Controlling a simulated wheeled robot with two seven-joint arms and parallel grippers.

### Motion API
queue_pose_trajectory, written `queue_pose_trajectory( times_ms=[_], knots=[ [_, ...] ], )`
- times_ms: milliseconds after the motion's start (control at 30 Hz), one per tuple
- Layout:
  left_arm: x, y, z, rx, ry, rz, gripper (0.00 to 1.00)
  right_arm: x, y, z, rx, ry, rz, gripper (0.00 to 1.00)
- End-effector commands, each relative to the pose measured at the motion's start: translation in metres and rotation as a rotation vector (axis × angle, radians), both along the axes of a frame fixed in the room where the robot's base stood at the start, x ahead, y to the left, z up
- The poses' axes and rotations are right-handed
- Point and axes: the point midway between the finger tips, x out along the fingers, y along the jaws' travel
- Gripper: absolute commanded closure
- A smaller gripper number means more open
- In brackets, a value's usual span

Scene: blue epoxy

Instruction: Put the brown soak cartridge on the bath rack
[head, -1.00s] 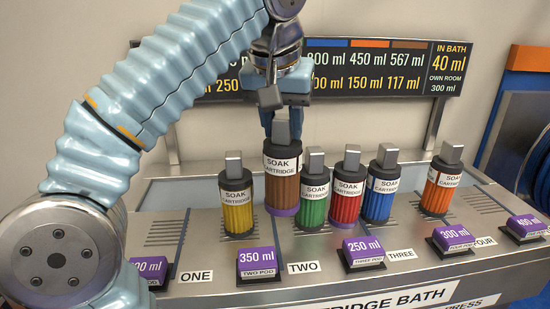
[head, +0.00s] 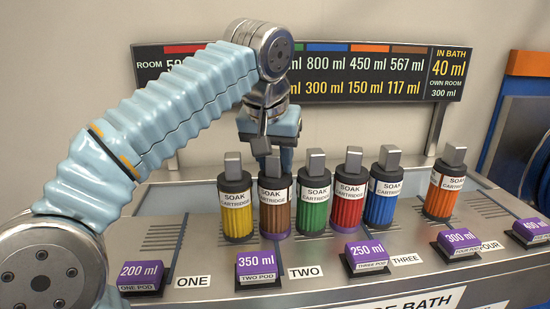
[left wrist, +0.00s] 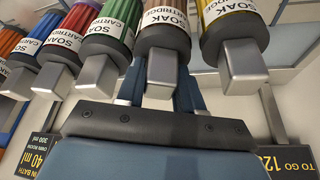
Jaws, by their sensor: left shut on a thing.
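The brown soak cartridge (head: 275,211) stands upright in a row on the grey bath top (head: 200,262), between the yellow cartridge (head: 236,212) and the green cartridge (head: 313,206). Its base is about level with its neighbours; I cannot tell whether it bears its weight there. My left gripper (head: 270,158) is shut on its upper end from behind. In the left wrist view the brown cartridge's grey block (left wrist: 161,72) sits between the blue fingers. No separately marked bath rack can be made out. My right gripper is not in view.
Red (head: 348,203), blue (head: 383,200) and orange cartridges (head: 444,192) stand to the right, with a gap before the orange one. Purple volume blocks (head: 262,266) line the front. A display board (head: 400,75) stands behind.

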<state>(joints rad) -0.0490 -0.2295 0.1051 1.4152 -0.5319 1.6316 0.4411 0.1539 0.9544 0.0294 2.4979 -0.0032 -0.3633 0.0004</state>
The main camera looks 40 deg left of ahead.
Motion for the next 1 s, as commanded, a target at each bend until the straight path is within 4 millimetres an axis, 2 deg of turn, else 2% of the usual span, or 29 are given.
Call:
queue_pose_trajectory(
  times_ms=[33,67,200,233,467,600,667,1000],
  knots=[
    [0.0,0.0,-0.003,0.0,-0.001,0.0,1.0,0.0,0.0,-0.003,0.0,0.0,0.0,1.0],
    [0.0,0.0,-0.003,0.0,0.0,0.0,0.62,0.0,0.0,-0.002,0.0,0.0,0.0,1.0],
    [0.0,0.0,-0.002,0.0,0.0,0.0,0.41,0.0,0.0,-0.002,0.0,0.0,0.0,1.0],
    [0.0,0.0,-0.002,0.0,0.0,0.0,0.38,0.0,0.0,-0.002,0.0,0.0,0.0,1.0],
    [0.0,0.0,-0.002,0.0,0.0,0.0,0.38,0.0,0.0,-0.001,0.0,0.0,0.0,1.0],
    [-0.001,-0.001,0.007,0.0,0.0,0.0,0.38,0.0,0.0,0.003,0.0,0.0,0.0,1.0],
    [-0.004,-0.003,0.016,0.0,-0.002,0.0,0.38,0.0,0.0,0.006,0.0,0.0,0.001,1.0],
    [-0.03,-0.016,0.089,-0.001,-0.003,-0.001,0.38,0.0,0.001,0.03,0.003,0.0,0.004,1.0]
  ],
)
